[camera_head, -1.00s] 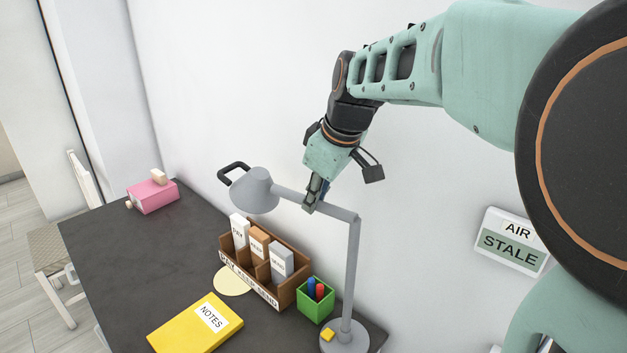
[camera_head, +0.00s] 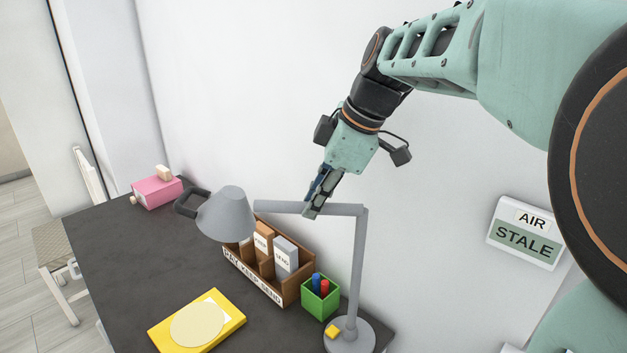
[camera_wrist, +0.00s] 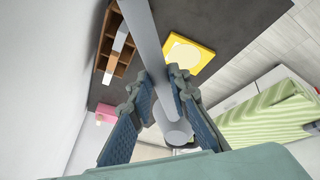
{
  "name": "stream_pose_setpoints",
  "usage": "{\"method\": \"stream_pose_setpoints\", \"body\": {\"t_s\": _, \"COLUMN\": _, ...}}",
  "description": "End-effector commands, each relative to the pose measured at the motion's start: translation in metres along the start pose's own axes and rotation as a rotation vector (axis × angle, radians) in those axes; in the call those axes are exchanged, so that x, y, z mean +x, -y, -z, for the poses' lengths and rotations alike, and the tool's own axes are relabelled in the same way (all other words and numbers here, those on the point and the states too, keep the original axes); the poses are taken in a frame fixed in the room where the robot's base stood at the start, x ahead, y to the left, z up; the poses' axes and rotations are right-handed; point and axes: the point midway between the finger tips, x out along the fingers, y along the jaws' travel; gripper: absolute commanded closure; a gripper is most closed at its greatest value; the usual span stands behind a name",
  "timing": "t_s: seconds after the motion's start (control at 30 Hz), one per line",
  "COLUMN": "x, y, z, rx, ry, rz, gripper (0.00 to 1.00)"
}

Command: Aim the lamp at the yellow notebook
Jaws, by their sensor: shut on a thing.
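The grey desk lamp (camera_head: 228,212) stands on the dark desk, its shade pointing down and to the left. A black handle sticks out behind the shade. The yellow notebook (camera_head: 231,309) lies flat at the front of the desk, with the lamp's pale round light spot (camera_head: 197,325) on it, over its label. The notebook also shows in the wrist view (camera_wrist: 207,62) with the spot on it. My gripper (camera_head: 311,210) is shut on the lamp's horizontal arm (camera_head: 340,210). In the wrist view the arm (camera_wrist: 143,30) runs between the fingers.
A wooden letter organizer (camera_head: 262,287) and a green pen cup (camera_head: 320,302) stand behind the notebook, close to the lamp base (camera_head: 350,337). A pink box (camera_head: 158,193) sits at the far left. A sign reading "AIR STALE" (camera_head: 525,234) is on the wall.

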Motion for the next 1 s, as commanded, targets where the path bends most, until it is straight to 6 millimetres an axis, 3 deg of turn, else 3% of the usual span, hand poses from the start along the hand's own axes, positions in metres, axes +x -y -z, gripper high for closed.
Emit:
{"method": "stream_pose_setpoints", "body": {"t_s": 0.37, "x": 0.0, "y": 0.001, "z": 0.001, "rx": -0.004, "ry": -0.002, "rz": 0.002, "gripper": 1.0}}
{"method": "stream_pose_setpoints", "body": {"t_s": 0.4, "x": 0.0, "y": 0.001, "z": 0.001, "rx": -0.004, "ry": -0.002, "rz": 0.002, "gripper": 0.79}}
{"method": "stream_pose_setpoints", "body": {"t_s": 0.53, "x": 0.0, "y": 0.0, "z": 0.001, "rx": -0.003, "ry": -0.001, "rz": 0.002, "gripper": 0.66}}
{"method": "stream_pose_setpoints", "body": {"t_s": 0.83, "x": -0.002, "y": 0.0, "z": 0.0, "rx": -0.003, "ry": -0.001, "rz": 0.001, "gripper": 0.66}}
{"method": "stream_pose_setpoints", "body": {"t_s": 1.0, "x": -0.022, "y": -0.001, "z": 0.0, "rx": -0.002, "ry": 0.0, "rz": -0.002, "gripper": 0.66}}
